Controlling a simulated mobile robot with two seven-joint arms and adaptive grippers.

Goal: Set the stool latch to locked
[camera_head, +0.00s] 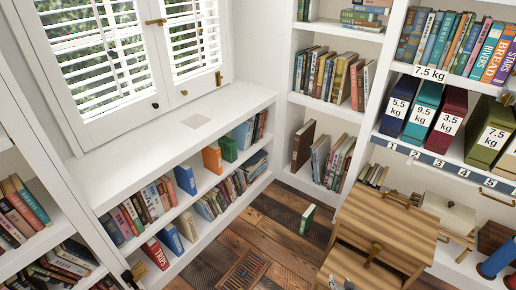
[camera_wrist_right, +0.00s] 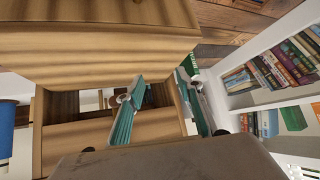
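The wooden step stool (camera_head: 395,225) stands at the lower right of the head view. A small dark brass fitting (camera_head: 374,250) shows on its side, perhaps the latch; its setting is too small to tell. The stool's striped wood (camera_wrist_right: 100,50) fills much of the right wrist view. My left gripper is not in view.
A low white bookcase (camera_head: 190,210) runs under the window, and tall bookshelves (camera_head: 285,60) stand behind the stool. A green book (camera_head: 307,219) stands on the plank floor. A floor grate (camera_head: 245,270) lies left of the stool, with open floor around it.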

